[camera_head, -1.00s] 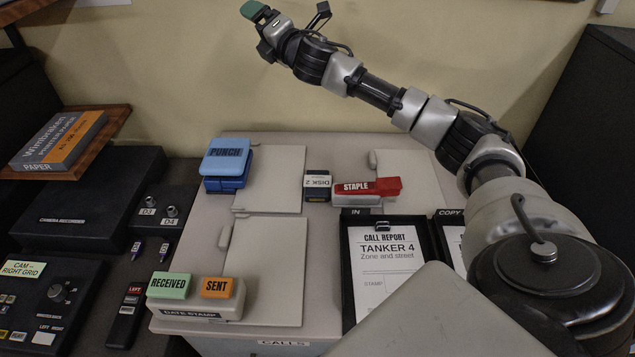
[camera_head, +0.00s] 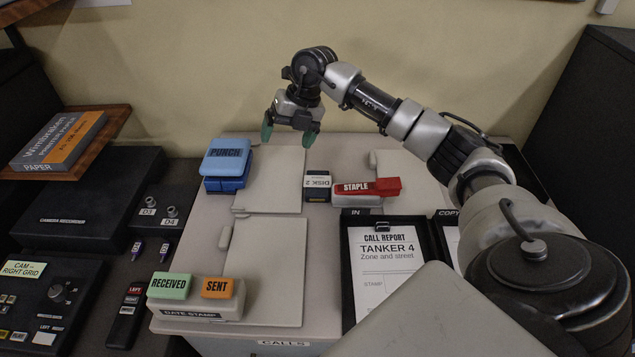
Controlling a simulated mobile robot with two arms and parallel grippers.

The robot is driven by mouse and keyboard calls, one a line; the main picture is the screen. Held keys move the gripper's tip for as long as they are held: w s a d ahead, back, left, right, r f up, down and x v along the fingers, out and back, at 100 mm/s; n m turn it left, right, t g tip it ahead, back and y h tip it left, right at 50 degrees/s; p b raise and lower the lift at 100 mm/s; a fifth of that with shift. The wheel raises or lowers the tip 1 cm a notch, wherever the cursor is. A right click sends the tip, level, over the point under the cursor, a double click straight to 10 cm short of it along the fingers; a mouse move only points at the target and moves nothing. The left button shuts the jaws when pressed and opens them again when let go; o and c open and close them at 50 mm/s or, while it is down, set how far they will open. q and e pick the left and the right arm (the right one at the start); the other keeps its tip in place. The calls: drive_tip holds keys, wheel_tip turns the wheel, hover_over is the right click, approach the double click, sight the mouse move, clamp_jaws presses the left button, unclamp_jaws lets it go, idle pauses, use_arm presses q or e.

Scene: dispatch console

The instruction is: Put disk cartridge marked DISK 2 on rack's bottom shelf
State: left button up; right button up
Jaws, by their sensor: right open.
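The disk cartridge marked DISK 2 (camera_head: 318,186) is a small dark block with a white label. It stands on the beige cabinet top, between the blue punch and the red stapler. My right gripper (camera_head: 288,138) is open and empty, its green-tipped fingers pointing down, above and behind the cartridge and a little to its left. A wooden shelf (camera_head: 117,122) at the left holds a paper box; I cannot tell whether it is part of the rack. My left gripper is not in view.
The blue punch (camera_head: 226,170) and red stapler (camera_head: 368,188) flank the cartridge. In front are a date stamp holder (camera_head: 196,310) with RECEIVED and SENT blocks, and an IN tray (camera_head: 348,275) with a call report. Black consoles (camera_head: 75,215) fill the left.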

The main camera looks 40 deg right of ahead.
drive_tip(key=s+d+f+m+g+h, duration=0.1)
drive_tip(key=s+d+m+g+h, duration=0.15)
drive_tip(key=d, duration=0.25)
drive_tip(key=h+p, duration=0.1)
hover_over(318, 172)
drive_tip(key=a, duration=0.1)
drive_tip(key=shift+m, duration=0.45)
drive_tip(key=f, duration=0.5)
drive_tip(key=shift+s+f, duration=0.25)
drive_tip(key=shift+f, duration=0.15)
drive_tip(key=f, duration=0.2)
drive_tip(key=f+p, duration=0.1)
drive_tip(key=f, duration=0.1)
drive_tip(key=shift+w+d+p, duration=0.2)
drive_tip(key=shift+d+p, duration=0.1)
drive_tip(key=shift+d, duration=0.1)
drive_tip(key=shift+f, duration=0.7)
drive_tip(key=shift+r, duration=0.1)
drive_tip(key=c, duration=1.2)
